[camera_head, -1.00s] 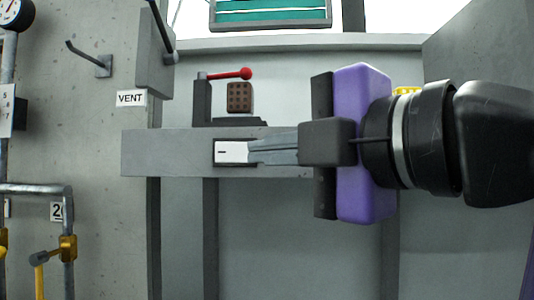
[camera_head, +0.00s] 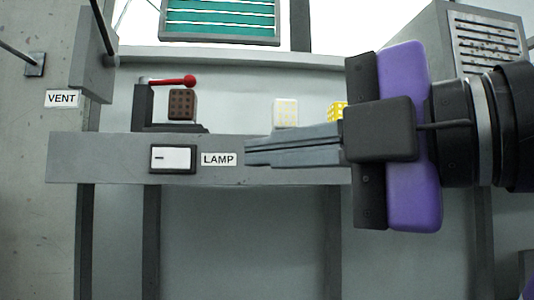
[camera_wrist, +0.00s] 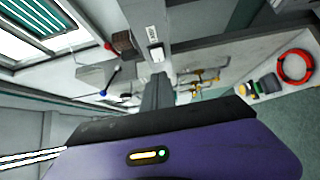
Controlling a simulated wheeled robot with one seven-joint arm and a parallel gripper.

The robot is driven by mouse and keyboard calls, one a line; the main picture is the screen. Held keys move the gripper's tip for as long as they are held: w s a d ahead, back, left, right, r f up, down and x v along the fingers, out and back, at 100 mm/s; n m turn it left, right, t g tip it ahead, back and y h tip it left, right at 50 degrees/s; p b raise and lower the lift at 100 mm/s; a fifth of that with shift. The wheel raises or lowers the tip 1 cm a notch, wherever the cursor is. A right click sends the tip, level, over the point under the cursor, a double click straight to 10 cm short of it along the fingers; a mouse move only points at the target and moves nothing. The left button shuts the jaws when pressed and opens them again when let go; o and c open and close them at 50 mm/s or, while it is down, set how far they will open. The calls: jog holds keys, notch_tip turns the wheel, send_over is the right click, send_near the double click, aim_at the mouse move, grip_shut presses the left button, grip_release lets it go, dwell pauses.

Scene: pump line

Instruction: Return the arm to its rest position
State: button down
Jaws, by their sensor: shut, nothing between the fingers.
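My gripper (camera_head: 247,152) is shut and empty in the head view, its grey fingers together and pointing left. Its tips are in front of the grey rail, just right of the LAMP label (camera_head: 219,159) and apart from the white rocker switch (camera_head: 172,158). The purple gripper body (camera_head: 408,140) and the dark wrist lie to the right. In the wrist view the fingers (camera_wrist: 157,80) also show together, with the white switch (camera_wrist: 156,53) beyond their tips.
A VENT label (camera_head: 61,99) is on the left wall. A louvred grey box (camera_head: 490,50) is at upper right. Below the rail is open room between posts.

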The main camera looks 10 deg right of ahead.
notch_tip(320, 180, up, 8)
jog(key=s+f+m+t+y, duration=0.1)
jog(key=m+t+y, duration=0.1)
jog(key=m+y, duration=0.15)
jog(key=w+d+f+m+t+h, duration=0.1)
jog(key=w+d+f+m+t, duration=0.3)
jog(key=w+d+m+t, duration=0.25)
jog(key=d+f+m+t+h, duration=0.1)
jog(key=d+f+m+h, duration=0.3)
jog(key=f, duration=0.4)
jog(key=d+f+m+t+h, duration=0.1)
jog(key=d+f+m+h, duration=0.1)
jog(key=f+m+h, duration=0.45)
jog(key=d+f+m+t+h, duration=0.2)
jog(key=d+f+m+h, duration=0.15)
jog(key=f+m, duration=0.4)
jog(key=s+f+g+h, duration=0.15)
jog(key=s+f, duration=0.35)
jog(key=f, duration=0.6)
jog(key=s+f+g+h, duration=0.1)
jog(key=s+f+g, duration=0.1)
jog(key=s+f, duration=0.65)
jog(key=s+a+f+n+g+y, duration=0.1)
jog(key=s+f+g, duration=0.6)
jog(key=s+f, duration=1.1)
jog(key=shift+f+y, duration=0.25)
jog(key=shift+y, duration=0.15)
